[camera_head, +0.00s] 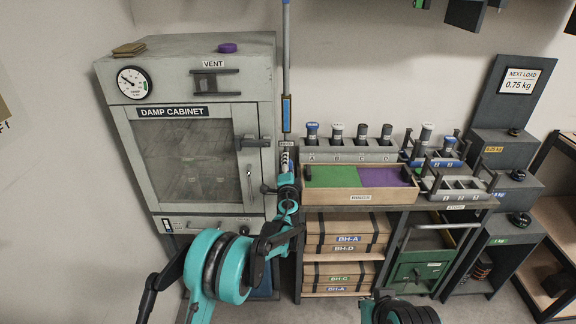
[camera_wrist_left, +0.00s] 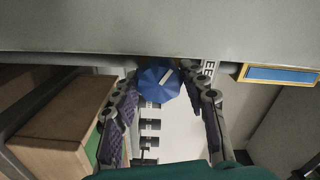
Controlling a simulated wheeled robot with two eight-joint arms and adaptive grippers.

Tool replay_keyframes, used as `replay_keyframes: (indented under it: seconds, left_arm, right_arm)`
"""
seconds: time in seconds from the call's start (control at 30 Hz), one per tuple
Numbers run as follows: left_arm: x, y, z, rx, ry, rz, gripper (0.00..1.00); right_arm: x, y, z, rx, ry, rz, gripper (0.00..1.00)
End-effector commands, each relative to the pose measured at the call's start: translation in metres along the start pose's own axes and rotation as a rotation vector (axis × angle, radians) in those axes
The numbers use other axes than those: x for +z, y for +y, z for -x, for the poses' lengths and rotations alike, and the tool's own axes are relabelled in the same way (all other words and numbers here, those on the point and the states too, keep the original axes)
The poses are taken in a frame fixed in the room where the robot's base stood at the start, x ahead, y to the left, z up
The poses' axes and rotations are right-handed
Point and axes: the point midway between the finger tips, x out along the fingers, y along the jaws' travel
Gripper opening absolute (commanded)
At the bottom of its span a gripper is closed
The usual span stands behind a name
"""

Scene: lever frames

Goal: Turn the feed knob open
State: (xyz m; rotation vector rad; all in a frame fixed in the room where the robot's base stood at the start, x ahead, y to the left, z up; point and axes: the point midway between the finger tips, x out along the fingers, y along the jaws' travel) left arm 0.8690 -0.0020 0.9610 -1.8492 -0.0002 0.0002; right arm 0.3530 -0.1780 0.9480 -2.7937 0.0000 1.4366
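In the head view my left gripper (camera_head: 287,166) is at the vertical pipe (camera_head: 286,60), just below a small label, right of the cabinet. There the gripper largely hides the knob. Part of my right arm shows at the bottom, but its gripper is out of view.
The damp cabinet (camera_head: 190,150) with door handle stands close on the left. A wooden bin (camera_head: 345,195) with green and purple sections is close on the right, with a rack of bottles (camera_head: 350,150) behind it. Wooden boxes (camera_head: 340,270) fill the shelf below.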

Motion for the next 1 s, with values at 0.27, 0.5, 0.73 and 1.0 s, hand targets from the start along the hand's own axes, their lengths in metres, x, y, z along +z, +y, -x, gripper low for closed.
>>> replay_keyframes:
  seconds: [0.27, 0.5, 0.73, 1.0]
  left_arm:
    - [0.0, 0.0, 0.0, 0.0, 0.0, -0.002, 0.6]
    - [0.0, 0.0, 0.018, 0.0, 0.001, -0.002, 0.6]
    - [-0.001, 0.0, 0.068, 0.0, 0.001, -0.002, 0.6]
    - [0.0, 0.0, 0.112, 0.0, 0.0, -0.001, 0.6]
  right_arm:
    - [0.0, 0.0, 0.0, 0.0, 0.0, 0.0, 0.0]
    - [0.0, 0.0, 0.0, 0.0, 0.0, 0.0, 0.0]
    - [0.0, 0.0, 0.0, 0.0, 0.0, 0.0, 0.0]
    - [0.0, 0.0, 0.0, 0.0, 0.0, 0.0, 0.0]
